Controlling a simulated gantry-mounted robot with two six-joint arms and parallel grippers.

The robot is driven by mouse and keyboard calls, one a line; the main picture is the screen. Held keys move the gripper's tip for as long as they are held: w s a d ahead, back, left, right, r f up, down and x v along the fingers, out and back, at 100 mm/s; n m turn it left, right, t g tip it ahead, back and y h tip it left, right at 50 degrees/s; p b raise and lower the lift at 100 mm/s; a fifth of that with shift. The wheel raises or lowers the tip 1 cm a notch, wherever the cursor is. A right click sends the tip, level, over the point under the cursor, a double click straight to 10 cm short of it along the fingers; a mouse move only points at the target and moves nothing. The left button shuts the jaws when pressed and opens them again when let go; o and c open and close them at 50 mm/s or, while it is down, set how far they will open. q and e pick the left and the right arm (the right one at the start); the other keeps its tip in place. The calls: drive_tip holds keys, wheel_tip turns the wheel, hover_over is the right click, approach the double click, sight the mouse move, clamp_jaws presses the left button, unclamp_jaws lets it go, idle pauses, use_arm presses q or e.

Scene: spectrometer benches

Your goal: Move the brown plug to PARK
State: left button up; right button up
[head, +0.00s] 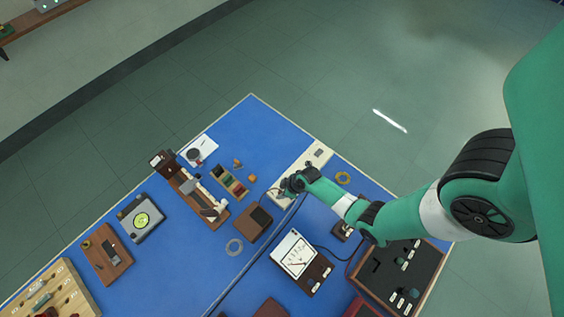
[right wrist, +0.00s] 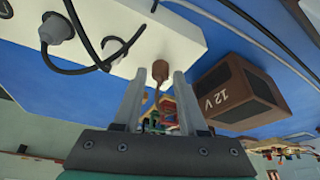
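The brown plug (right wrist: 160,72) sits at the edge of a white strip (right wrist: 120,35) in the right wrist view, with a thin brown lead running from it between my fingers. My right gripper (right wrist: 158,80) is open, one finger on each side of the plug, with a visible gap to each. In the head view my right gripper (head: 288,187) is over the near end of the white strip (head: 308,163) and hides the plug. No PARK label is readable. My left gripper is not in view.
A grey plug (right wrist: 57,28) with a black cable is on the strip. A brown 12 V box (right wrist: 238,92) stands right of my fingers. Blue bench is clear around the ring (head: 234,246).

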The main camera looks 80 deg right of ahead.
drive_tip(key=shift+o, duration=1)
drive_tip(key=p+v, duration=1)
drive_tip(key=v, duration=0.1)
drive_tip(key=shift+r, duration=0.3)
drive_tip(key=shift+s, duration=0.1)
